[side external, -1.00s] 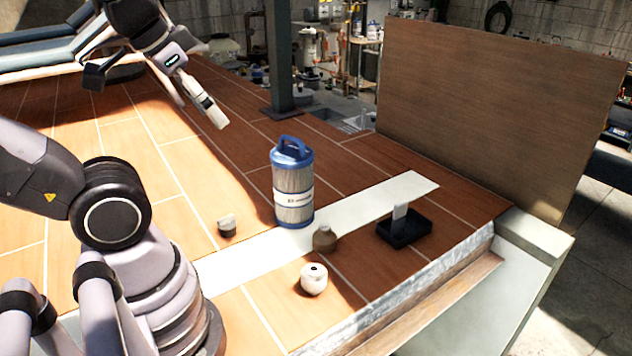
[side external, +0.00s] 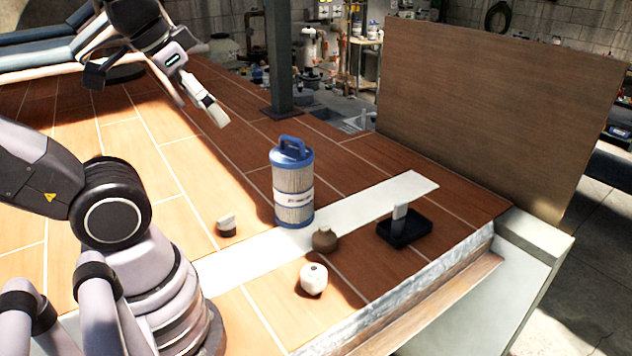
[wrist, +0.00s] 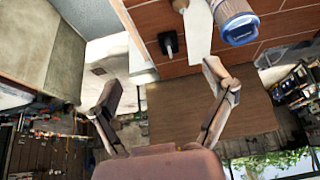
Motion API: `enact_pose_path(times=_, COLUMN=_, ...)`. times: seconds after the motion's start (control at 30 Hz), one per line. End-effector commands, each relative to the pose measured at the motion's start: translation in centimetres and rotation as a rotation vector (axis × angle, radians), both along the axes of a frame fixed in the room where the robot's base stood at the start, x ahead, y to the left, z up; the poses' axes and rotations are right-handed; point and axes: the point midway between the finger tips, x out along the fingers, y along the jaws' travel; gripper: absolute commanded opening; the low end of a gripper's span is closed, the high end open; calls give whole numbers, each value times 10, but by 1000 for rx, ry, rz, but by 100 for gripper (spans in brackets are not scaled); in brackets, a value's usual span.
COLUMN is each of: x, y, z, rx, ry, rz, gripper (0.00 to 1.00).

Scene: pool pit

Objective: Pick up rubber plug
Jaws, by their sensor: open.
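Several small pieces stand on the tiled deck in the side view, and I cannot tell for sure which is the rubber plug. A brown rounded piece (side external: 325,240) sits at the foot of the blue-capped filter cartridge (side external: 293,190). A white rounded piece with a small hole on top (side external: 313,279) stands nearer the camera. A small white-topped piece with a dark base (side external: 226,226) is to the left. My gripper (side external: 211,108) is high above the deck at upper left, apart from all of them. In the wrist view my gripper (wrist: 164,80) is open, with nothing between its fingers.
The cartridge also shows in the wrist view (wrist: 238,22). A wooden panel (side external: 490,120) rises behind the deck edge. The left deck is clear.

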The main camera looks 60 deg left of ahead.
Motion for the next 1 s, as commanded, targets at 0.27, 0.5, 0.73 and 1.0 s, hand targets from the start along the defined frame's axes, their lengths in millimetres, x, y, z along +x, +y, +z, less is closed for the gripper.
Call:
enact_pose_path(times=0.27, x=3, y=4, z=-4, rx=20, ry=40, rz=4, gripper=83)
enact_pose_path(times=0.5, x=19, y=43, z=-44, rx=210, ry=410, rz=19, gripper=83)
enact_pose_path(times=0.73, x=33, y=97, z=-87, rx=478, ry=846, rz=-17, gripper=83)
enact_pose_path(times=1.0, x=55, y=156, z=-141, rx=810, ry=1281, rz=-165, gripper=83)
